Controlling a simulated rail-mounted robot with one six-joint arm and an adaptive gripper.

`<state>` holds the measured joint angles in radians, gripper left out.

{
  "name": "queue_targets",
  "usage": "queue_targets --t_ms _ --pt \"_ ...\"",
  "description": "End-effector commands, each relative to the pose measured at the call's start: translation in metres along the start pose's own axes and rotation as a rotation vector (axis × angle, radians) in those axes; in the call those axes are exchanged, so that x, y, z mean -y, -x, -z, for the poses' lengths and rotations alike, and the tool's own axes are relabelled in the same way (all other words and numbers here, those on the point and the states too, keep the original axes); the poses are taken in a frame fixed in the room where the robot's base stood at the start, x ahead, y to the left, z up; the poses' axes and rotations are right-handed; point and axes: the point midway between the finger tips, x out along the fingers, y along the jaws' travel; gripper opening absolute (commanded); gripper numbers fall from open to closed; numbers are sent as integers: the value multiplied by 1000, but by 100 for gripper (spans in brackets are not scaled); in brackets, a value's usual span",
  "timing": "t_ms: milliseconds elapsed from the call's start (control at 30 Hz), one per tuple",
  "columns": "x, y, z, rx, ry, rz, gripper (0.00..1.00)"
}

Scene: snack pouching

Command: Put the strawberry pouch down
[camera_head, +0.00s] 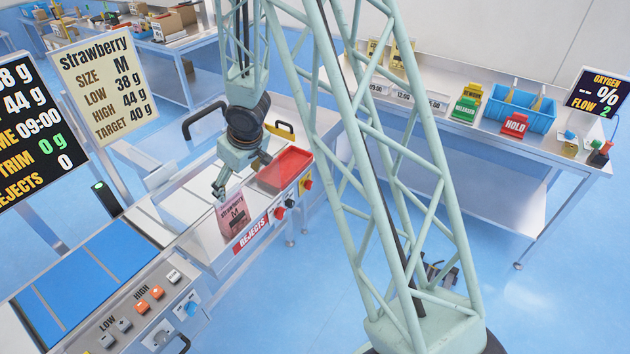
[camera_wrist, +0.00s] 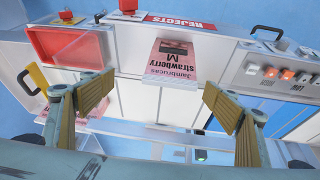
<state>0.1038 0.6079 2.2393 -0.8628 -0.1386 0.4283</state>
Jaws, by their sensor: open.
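The strawberry pouch (camera_head: 233,217) is pink with a pale top label and a large M. It is on the pale belt surface near the edge with the REJECTS sign, and looks upright in the head view. In the wrist view the pouch (camera_wrist: 173,66) shows its printed face upside down, beyond and between the fingers. My gripper (camera_head: 241,177) is open above and just behind the pouch. In the wrist view my gripper (camera_wrist: 158,92) has its two fingers wide apart with nothing between their tips. The pouch looks apart from both fingers.
A red tray (camera_head: 286,168) sits right of the pouch, with a yellow handle (camera_head: 280,130) behind it. The REJECTS sign (camera_head: 250,235) and knobs line the near edge. A blue belt (camera_head: 85,272) lies at lower left. In the wrist view, pink patches show behind the left finger.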

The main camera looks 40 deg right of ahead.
Motion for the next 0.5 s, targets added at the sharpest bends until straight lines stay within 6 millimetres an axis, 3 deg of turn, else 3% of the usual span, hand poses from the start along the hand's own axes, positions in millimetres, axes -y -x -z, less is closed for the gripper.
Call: queue_targets --t_ms 500 --pt "-20 100 6 4 -40 -112 81"
